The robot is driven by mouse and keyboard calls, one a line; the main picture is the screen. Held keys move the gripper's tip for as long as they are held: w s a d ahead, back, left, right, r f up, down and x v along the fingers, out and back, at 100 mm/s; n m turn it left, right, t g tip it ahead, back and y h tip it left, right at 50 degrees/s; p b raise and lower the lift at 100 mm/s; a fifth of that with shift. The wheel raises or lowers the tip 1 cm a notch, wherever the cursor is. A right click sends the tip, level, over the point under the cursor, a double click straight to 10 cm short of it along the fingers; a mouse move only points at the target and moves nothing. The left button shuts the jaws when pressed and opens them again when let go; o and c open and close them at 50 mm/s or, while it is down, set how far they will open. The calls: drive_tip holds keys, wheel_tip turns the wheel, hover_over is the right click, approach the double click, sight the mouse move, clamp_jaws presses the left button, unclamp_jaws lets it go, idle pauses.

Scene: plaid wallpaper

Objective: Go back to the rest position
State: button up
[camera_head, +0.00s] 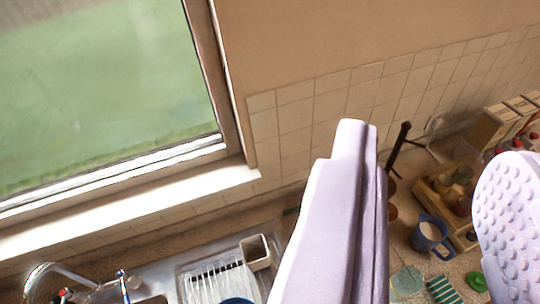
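My gripper (432,148) is in the lower right of the view, with two pale lilac fingers. The left finger points up past the middle of the picture. The right finger, with a bumpy pad, is cut off by the right edge. A wide gap lies between them, so the gripper is open. No held thing shows between the fingers; the counter shows beyond the gap.
A window (100,90) and its sill (130,212) fill the left. Below are a sink tap (50,270) and a dish rack (222,280). A blue mug (430,236) and a wooden tray (428,199) of jars stand on the counter. Tiles (310,110) line the wall.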

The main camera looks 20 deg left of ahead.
wheel_tip(320, 180, down, 15)
drive_tip(key=b, duration=1.5)
drive_tip(key=shift+f, duration=0.15)
drive_tip(key=shift+a, duration=0.1)
